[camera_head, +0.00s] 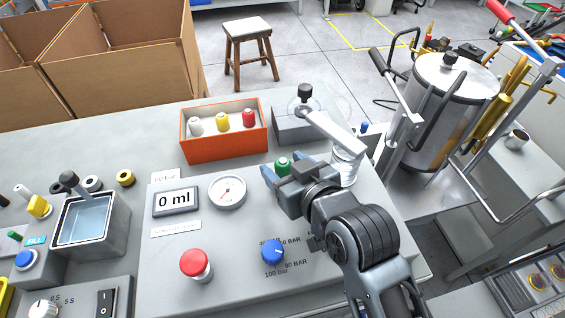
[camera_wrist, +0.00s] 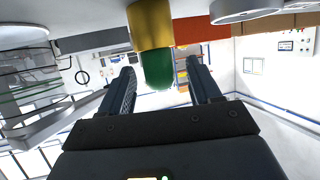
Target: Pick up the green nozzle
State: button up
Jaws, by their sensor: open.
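The green nozzle (camera_head: 283,163) stands at the back of the grey test panel, right of the round gauge. In the wrist view the green nozzle (camera_wrist: 158,72) shows with a gold-coloured fitting (camera_wrist: 150,25) joined to it. My gripper (camera_head: 287,170) is open at the nozzle, reaching in from the lower right. In the wrist view my gripper (camera_wrist: 160,70) has one finger on each side of the green part, with visible gaps. The nozzle's lower part is partly hidden by my gripper in the head view.
An orange bin (camera_head: 222,142) with white, yellow and red nozzles stands behind. A grey block with a lever (camera_head: 325,130) stands close behind my gripper on the right. A red button (camera_head: 196,264), blue knob (camera_head: 272,251) and gauge (camera_head: 227,191) rise from the panel.

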jog(key=shift+w+a+f, duration=0.25)
jog(key=shift+w+a, duration=0.05)
jog(key=shift+w, duration=0.15)
jog(key=shift+c, duration=0.4)
jog(key=c, duration=0.9)
jog(key=shift+c, duration=0.4)
jog(key=shift+r, duration=0.1)
